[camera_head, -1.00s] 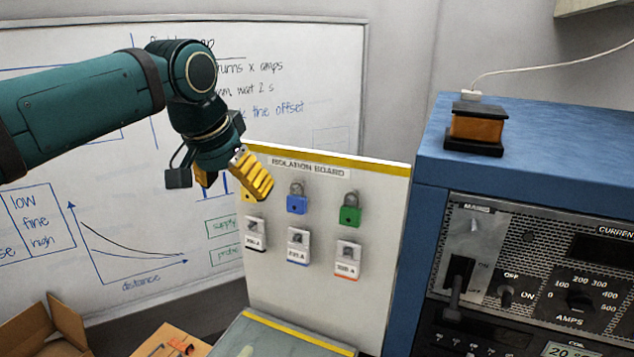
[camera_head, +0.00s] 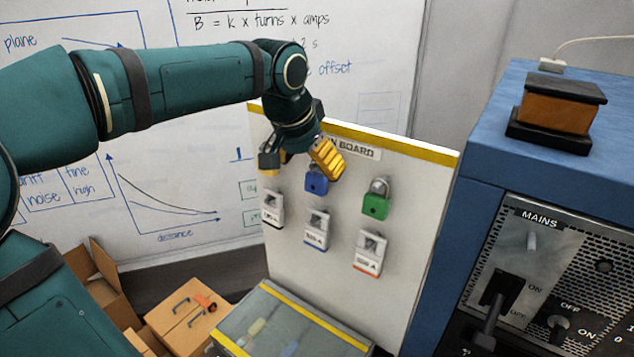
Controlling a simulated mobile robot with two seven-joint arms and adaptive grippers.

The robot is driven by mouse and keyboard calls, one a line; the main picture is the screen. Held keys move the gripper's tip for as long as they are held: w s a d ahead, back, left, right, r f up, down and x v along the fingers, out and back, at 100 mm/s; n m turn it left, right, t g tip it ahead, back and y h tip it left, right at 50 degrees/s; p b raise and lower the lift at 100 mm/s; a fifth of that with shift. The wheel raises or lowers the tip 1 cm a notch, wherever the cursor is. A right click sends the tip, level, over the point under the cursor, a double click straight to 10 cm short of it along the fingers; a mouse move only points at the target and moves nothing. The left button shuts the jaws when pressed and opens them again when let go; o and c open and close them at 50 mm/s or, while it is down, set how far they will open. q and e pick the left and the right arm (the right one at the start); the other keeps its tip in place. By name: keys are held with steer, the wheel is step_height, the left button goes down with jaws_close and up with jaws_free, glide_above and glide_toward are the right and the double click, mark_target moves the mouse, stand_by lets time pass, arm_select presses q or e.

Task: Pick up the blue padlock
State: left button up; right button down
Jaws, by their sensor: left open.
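The blue padlock (camera_head: 316,181) hangs on the white isolation board (camera_head: 410,245), between the green padlock (camera_head: 376,200) on its right and my gripper's dark finger part on its left. Its shackle is mostly hidden behind my left gripper. My left gripper (camera_head: 300,163) has yellow finger pads and is open. It is just above and in front of the blue padlock, with one yellow pad close to its upper right; I cannot tell whether they touch. The blue padlock is not held. My right gripper is not in view.
Several labelled switch tags hang below the padlocks, one of them at the middle (camera_head: 317,230). A blue cabinet (camera_head: 478,150) stands at the right with a coil block (camera_head: 557,112) on top. A clear-topped box (camera_head: 290,325) and cardboard boxes (camera_head: 185,310) lie below.

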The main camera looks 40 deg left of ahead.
mark_target(315, 175)
arm_select(q)
steer(key=shift+x, duration=2.95)
steer(key=shift+c, duration=0.3)
steer(key=shift+r, duration=0.1)
steer(key=c, duration=1.3)
